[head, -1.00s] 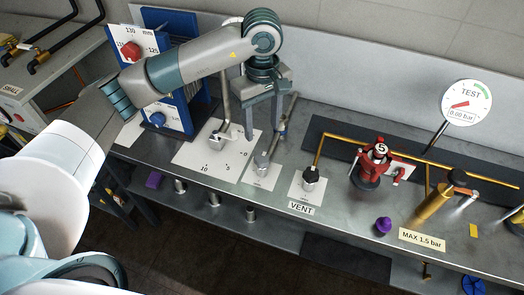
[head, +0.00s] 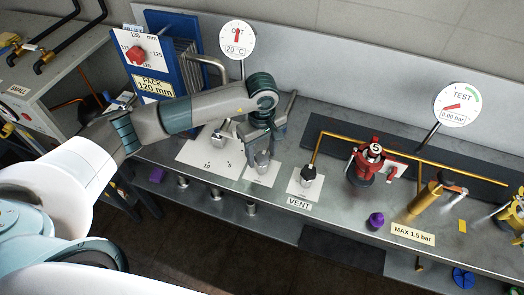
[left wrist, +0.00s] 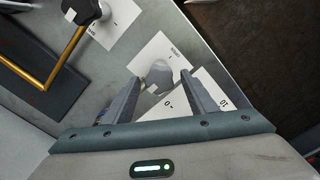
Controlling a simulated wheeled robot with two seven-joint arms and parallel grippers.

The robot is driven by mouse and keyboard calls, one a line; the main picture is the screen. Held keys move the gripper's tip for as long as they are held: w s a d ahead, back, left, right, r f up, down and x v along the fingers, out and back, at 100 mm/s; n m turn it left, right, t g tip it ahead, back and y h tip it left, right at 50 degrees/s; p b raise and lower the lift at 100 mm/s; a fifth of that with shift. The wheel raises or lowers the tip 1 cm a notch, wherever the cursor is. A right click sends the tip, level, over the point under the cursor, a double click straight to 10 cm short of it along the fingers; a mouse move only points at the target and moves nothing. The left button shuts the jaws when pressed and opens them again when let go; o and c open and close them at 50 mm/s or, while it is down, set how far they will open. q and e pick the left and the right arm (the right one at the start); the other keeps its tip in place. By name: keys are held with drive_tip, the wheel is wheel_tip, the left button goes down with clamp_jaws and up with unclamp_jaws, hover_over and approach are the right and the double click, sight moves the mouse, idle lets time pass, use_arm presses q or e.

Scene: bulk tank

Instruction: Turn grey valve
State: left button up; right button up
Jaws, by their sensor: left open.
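The grey valve (head: 262,158) is a small grey knob standing on a white plate on the bench, left of the VENT valve. My left gripper (head: 262,149) is directly above it, pointing down, with its fingers apart. In the left wrist view the grey knob (left wrist: 157,73) shows between the two open fingers (left wrist: 160,86), with a gap on each side. Whether the fingertips reach down around the knob cannot be told. The right gripper is not in view.
A dial plate (head: 205,160) with a grey fitting lies just left. The dark VENT knob (head: 308,174) with its brass pipe stands right, then a red valve (head: 368,163), a purple knob (head: 376,220) and a brass cylinder (head: 425,198). A blue plate pack (head: 165,50) stands behind left.

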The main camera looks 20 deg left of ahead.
use_arm(q)
drive_tip(key=c, duration=1.1)
drive_tip(key=shift+o, duration=0.2)
